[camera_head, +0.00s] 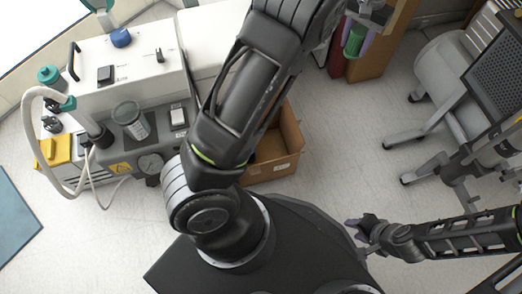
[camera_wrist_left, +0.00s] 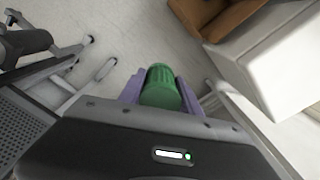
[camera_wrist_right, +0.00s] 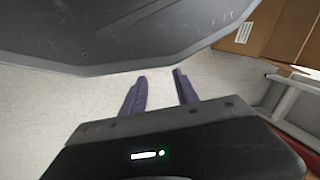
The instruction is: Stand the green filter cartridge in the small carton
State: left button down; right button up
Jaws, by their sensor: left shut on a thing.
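The green filter cartridge (camera_head: 354,40) is between the purple fingers of my left gripper (camera_head: 354,36) at the top of the head view. In the left wrist view the gripper is shut on the ribbed green cartridge (camera_wrist_left: 161,88), with clear floor behind it. An open brown carton (camera_head: 285,152) stands on the floor near the middle of the head view, its left part hidden by my left arm. My right gripper (camera_head: 362,232) is low on the right, away from the carton. Its purple fingers (camera_wrist_right: 160,90) are apart and empty in the right wrist view.
A white and grey compressor unit (camera_head: 125,70) with a hose and gauge fills the left. A taller brown box (camera_head: 378,55) stands beyond the left gripper. A grey wheeled chair or stand (camera_head: 450,80) is at right. Floor (camera_head: 340,140) between is clear.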

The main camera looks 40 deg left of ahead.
pick_arm(q)
jog(key=shift+a, duration=0.1)
jog(key=shift+s+a+f+p, duration=0.15)
jog(key=shift+f+p, duration=0.15)
jog(key=s+a+f+n, duration=0.3)
jog(key=s+f, duration=0.3)
jog(key=f, duration=0.6)
jog(key=s+a+f+n, duration=0.4)
jog(key=s+f, duration=0.1)
jog(key=f, duration=0.8)
jog(key=s+a+f+n, duration=0.4)
jog(key=s+f, duration=0.2)
jog(key=f, duration=0.6)
jog(key=shift+s+a+f+b, duration=0.2)
jog(key=shift+s+f+b, duration=0.1)
jog(key=shift+b, duration=0.05)
jog(key=shift+f, duration=0.1)
